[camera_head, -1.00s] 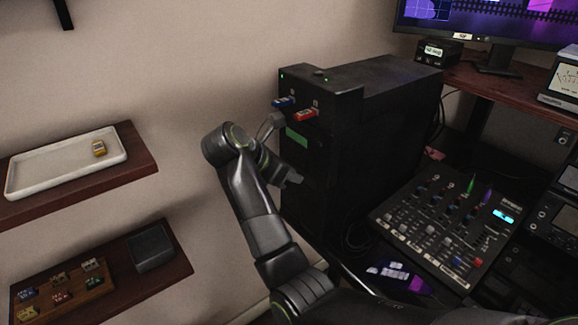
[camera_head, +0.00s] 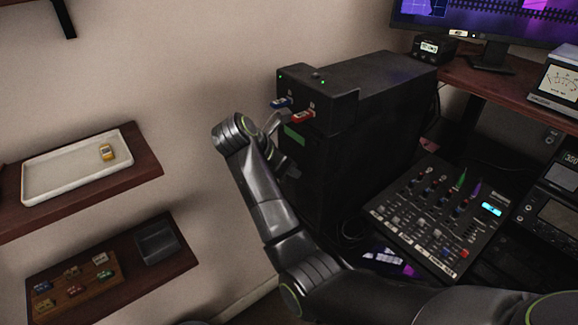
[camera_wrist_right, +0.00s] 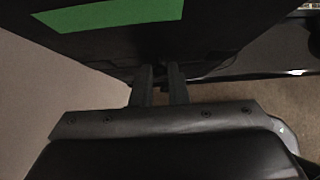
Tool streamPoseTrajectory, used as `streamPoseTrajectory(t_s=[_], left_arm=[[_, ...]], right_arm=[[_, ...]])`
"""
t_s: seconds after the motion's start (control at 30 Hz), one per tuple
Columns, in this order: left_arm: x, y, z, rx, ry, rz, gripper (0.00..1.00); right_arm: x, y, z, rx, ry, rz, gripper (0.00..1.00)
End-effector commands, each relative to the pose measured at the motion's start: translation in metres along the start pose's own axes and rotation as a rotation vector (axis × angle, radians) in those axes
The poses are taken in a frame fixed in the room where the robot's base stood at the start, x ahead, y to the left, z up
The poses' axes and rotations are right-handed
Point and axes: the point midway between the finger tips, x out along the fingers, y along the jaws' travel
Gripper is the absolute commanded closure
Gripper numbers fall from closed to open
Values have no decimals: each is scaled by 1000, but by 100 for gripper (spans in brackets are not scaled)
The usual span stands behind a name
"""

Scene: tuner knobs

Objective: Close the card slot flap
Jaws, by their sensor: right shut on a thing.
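The black tower unit (camera_head: 340,150) stands against the wall, with a green label (camera_head: 295,136) on its front. The label also shows at the top of the right wrist view (camera_wrist_right: 110,14). My right gripper (camera_head: 290,169) is at the tower's front, below the green label. In the right wrist view its two fingers (camera_wrist_right: 161,82) reach to the lower edge of the dark front, with a narrow dark piece between them. This piece seems to be the card slot flap (camera_wrist_right: 160,70), but its outline is mostly hidden by the fingers and the dark. My left gripper is out of view.
A mixer (camera_head: 430,220) lies to the right. Wall shelves at the left hold a white tray (camera_head: 40,188) and a knob board (camera_head: 75,284).

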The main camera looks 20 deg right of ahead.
Motion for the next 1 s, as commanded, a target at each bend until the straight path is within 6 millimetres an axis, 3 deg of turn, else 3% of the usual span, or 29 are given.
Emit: streamPoseTrajectory(t_s=[0.27, 0.3, 0.47, 0.77, 1.0], left_arm=[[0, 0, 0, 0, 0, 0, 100], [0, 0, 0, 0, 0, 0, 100], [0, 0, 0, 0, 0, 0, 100], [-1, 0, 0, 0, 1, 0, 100], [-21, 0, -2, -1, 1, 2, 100]], right_arm=[[0, 0, 1, 1, -1, 2, 100], [0, 0, 1, 1, -1, 2, 85], [0, 0, 0, 1, -1, 1, 64], [-1, 0, 1, 0, 0, 1, 64], [-24, -1, 8, -4, 1, 5, 64]])
